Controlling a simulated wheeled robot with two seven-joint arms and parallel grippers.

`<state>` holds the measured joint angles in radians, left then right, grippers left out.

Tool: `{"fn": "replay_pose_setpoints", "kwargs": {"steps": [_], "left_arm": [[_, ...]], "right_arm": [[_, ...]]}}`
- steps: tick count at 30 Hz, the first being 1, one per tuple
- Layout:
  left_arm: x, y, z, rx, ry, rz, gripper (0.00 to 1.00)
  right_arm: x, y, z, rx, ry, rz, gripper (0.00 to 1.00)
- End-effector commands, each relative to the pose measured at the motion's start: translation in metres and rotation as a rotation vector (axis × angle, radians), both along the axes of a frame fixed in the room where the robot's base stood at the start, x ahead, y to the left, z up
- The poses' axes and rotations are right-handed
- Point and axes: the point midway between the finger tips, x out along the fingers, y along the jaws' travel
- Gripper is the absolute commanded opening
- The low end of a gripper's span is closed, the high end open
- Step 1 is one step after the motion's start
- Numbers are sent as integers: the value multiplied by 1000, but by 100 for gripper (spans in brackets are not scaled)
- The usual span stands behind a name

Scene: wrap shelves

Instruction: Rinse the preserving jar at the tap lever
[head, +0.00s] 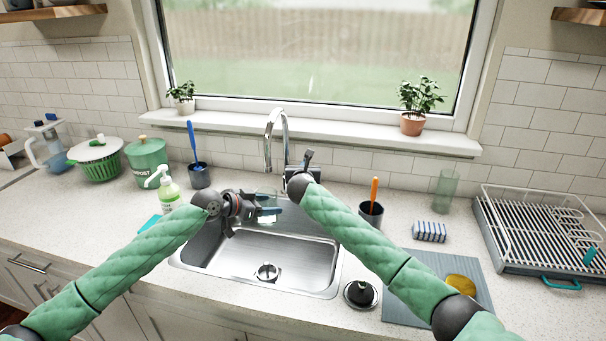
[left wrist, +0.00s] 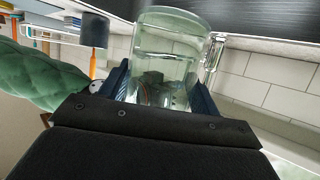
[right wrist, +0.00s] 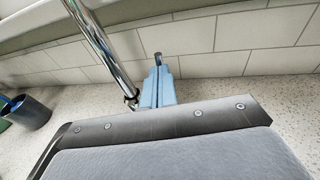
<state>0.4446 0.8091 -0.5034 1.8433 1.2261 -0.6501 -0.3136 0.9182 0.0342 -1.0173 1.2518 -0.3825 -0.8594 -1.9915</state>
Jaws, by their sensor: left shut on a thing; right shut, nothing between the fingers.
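The clear glass preserving jar (head: 266,196) is over the sink's back edge, below the tap spout. In the left wrist view the jar (left wrist: 165,55) sits between the fingers, its wire clasp at the right. My left gripper (head: 269,210) is shut on the jar. The chrome tap (head: 270,140) arches behind the sink; I see no water stream. My right gripper (head: 306,170) is beside the tap's right side. In the right wrist view its blue fingers (right wrist: 157,88) are shut together and empty, with a dark tip, perhaps the tap lever (right wrist: 158,58), just beyond; contact cannot be told.
The steel sink basin (head: 265,252) is empty below. A soap bottle (head: 168,190) and a green canister (head: 147,158) stand to the left. A dish rack (head: 535,235) is far right.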

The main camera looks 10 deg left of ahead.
Motion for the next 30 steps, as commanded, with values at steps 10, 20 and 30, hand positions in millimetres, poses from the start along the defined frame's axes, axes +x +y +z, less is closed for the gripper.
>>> {"fn": "replay_pose_setpoints", "kwargs": {"steps": [10,20,30], "left_arm": [[0,0,2,-1,-1,0,34],[0,0,1,-1,-1,0,34],[0,0,1,-1,-1,0,34]], "right_arm": [[-45,-8,5,2,-6,2,0],[-102,-16,23,2,-3,3,0],[-133,-22,33,1,-1,2,0]]}}
